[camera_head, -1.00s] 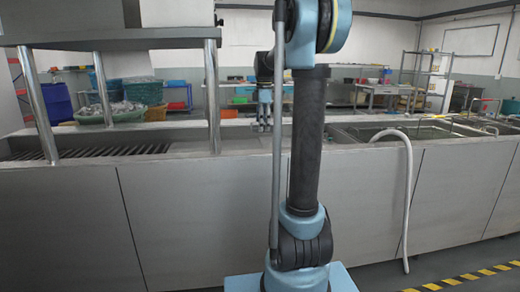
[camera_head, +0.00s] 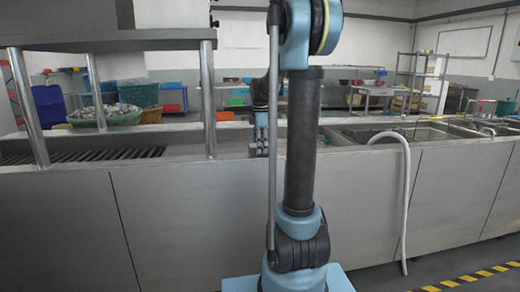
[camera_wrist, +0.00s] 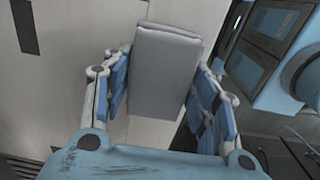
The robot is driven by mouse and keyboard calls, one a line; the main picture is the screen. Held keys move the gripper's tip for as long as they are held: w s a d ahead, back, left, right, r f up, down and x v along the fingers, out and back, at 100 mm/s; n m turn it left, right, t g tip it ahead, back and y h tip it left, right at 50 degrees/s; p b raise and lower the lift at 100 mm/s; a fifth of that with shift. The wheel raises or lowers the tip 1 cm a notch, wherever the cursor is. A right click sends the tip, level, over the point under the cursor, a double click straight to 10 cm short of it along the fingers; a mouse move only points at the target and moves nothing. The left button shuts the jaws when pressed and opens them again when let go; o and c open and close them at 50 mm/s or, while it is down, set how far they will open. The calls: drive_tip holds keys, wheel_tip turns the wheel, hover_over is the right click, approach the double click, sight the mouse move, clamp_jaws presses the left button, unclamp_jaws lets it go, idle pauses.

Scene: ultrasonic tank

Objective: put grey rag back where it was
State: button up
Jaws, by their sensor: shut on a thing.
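The grey rag (camera_wrist: 165,75) shows in the wrist view as a folded, flat-sided grey bundle between the blue-padded fingers. My gripper (camera_wrist: 163,92) is shut on it, with a row of finger pads along each side. In the head view my gripper (camera_head: 262,138) hangs over the steel counter, left of my upright arm link. The rag is too small there to tell clearly from the fingers. I cannot tell whether the rag touches the surface below it.
A long steel counter (camera_head: 190,215) runs across the front. A slatted grate (camera_head: 85,156) lies at its left, between steel posts. A white hose (camera_head: 405,190) hangs over the front edge at the right, near a tank (camera_head: 425,134). Baskets (camera_head: 105,116) stand behind.

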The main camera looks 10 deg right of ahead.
drive_tip(key=shift+f, duration=0.35)
drive_tip(key=o, duration=0.9)
drive_tip(key=shift+o, duration=0.2)
drive_tip(key=shift+r, duration=0.1)
wheel_tip(320, 180, up, 12)
drive_tip(key=s+f+m+t, duration=0.1)
drive_tip(key=s+f+m, duration=0.3)
drive_tip(key=s, duration=0.6)
drive_tip(key=s+f+m, duration=0.5)
drive_tip(key=s, duration=0.4)
drive_tip(key=s+f+m+t, duration=0.1)
drive_tip(key=s+f+m, duration=0.7)
drive_tip(key=s+f, duration=0.8)
drive_tip(key=shift+f+m, duration=0.15)
drive_tip(key=shift+m, duration=0.25)
